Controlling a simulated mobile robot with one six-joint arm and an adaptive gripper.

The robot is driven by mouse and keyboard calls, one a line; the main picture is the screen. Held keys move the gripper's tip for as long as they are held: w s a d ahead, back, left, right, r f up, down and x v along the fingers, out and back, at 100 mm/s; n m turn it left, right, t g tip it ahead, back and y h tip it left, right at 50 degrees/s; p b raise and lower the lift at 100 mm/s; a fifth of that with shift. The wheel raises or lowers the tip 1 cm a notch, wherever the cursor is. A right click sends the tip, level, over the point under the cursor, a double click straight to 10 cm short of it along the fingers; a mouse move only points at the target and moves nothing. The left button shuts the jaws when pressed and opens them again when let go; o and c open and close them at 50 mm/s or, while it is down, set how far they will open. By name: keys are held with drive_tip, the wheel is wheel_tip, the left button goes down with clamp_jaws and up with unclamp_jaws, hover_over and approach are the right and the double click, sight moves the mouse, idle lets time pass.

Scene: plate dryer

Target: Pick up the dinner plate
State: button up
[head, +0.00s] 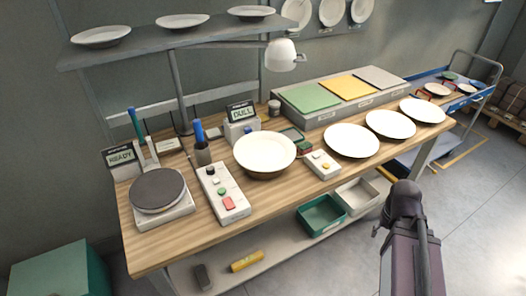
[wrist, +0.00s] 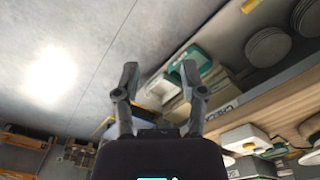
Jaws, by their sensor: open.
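Several pale round plates show in the head view, and I cannot tell which is the dinner plate. One plate (head: 265,152) sits on a dark round support at the middle of the bench. A left plate (head: 351,141), a middle plate (head: 390,124) and a right plate (head: 423,110) lie in a row along the bench's right part. My gripper (wrist: 160,72) is open and empty in the wrist view, its two fingers apart over floor and bench background. It touches no plate. In the head view my arm stands off the bench's front right edge.
The wooden bench (head: 150,247) also carries a dark turntable (head: 157,190), a button box (head: 223,193), a smaller button box (head: 322,164) and a raised block with coloured pads (head: 350,88). A lamp (head: 283,54) hangs above. Floor is clear at front right; a blue cart (head: 478,95) stands beyond.

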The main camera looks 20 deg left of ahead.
drive_tip(key=shift+d, duration=0.25)
drive_tip(key=shift+a, duration=0.1)
drive_tip(key=w+a+n+t+h+b, duration=0.2)
drive_tip(key=w+a+n+t+h, duration=0.15)
drive_tip(key=a, duration=0.85)
drive_tip(key=w+a+n+t+h+b, duration=0.1)
drive_tip(key=w+a+n+t+h, duration=0.25)
drive_tip(key=a, duration=0.85)
drive_tip(key=s+a+r+n+t+y, duration=0.1)
drive_tip(key=s+a+r+n+t, duration=0.1)
drive_tip(key=a, duration=0.6)
drive_tip(key=s+a+r+n+t+y+b, duration=0.1)
drive_tip(key=a+n, duration=0.3)
drive_tip(key=a, duration=0.5)
drive_tip(key=s+a+r+n+t+y+b, duration=0.1)
drive_tip(key=s+a+r+n+t+y, duration=0.1)
drive_tip(key=a, duration=0.7)
drive_tip(key=shift+s+r+n+t, duration=0.2)
drive_tip(key=shift+s+r+t, duration=0.1)
drive_tip(key=shift+s, duration=0.15)
drive_tip(key=shift+s+r+n+t, duration=0.2)
drive_tip(key=shift+s+t, duration=0.1)
drive_tip(key=shift+s, duration=0.15)
drive_tip(key=shift+b, duration=0.3)
